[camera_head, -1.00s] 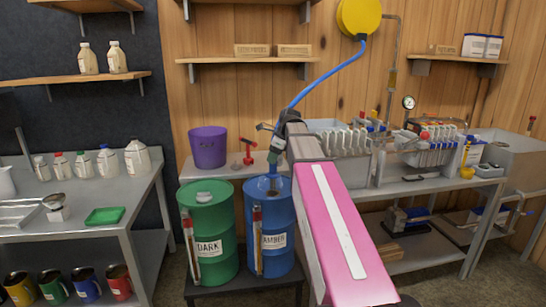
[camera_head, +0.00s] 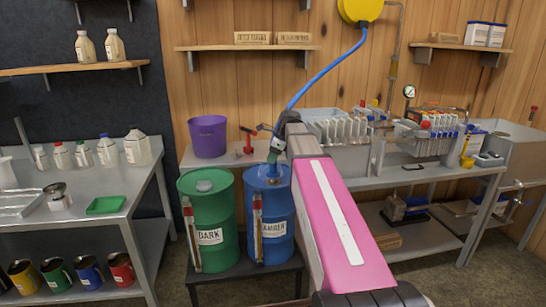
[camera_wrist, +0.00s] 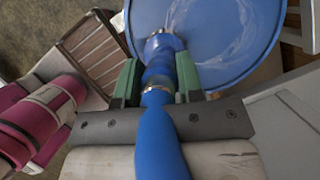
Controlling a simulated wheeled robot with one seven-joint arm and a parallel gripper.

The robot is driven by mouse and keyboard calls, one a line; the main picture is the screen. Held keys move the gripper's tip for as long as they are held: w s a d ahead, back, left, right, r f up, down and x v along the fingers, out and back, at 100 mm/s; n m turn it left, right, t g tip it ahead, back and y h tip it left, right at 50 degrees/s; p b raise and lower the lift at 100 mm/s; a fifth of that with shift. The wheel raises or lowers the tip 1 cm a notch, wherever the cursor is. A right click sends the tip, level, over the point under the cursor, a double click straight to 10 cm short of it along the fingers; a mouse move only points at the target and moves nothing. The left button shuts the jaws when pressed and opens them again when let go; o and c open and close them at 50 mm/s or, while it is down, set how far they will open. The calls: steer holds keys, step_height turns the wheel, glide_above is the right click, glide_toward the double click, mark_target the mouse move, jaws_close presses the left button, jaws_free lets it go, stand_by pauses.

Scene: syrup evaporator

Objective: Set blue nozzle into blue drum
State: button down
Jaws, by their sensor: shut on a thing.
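The blue drum (camera_head: 270,222) labelled AMBER stands on a low dark stand, right of the green drum (camera_head: 207,225) labelled DARK. My gripper (camera_head: 275,152) is over the blue drum's top. In the wrist view my gripper's green fingers (camera_wrist: 158,84) are shut on the blue nozzle (camera_wrist: 160,55), which has a metal collar and is joined to a blue hose (camera_wrist: 158,140). The nozzle's tip is at the blue drum's lid (camera_wrist: 215,40). Whether the tip is inside the opening is hard to tell, as the nozzle hides it.
The hose runs up to a yellow reel (camera_head: 358,8) on the wall. A purple bucket (camera_head: 207,137) and a red tool (camera_head: 249,140) are on the bench behind the drums. The steel bench with filter plates (camera_head: 345,128) is to the right.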

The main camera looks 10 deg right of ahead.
steer(key=shift+f, duration=1.45)
steer(key=shift+c, duration=0.2)
jaws_free()
steer(key=shift+r, duration=0.1)
steer(key=v, duration=0.8)
stand_by(0.5)
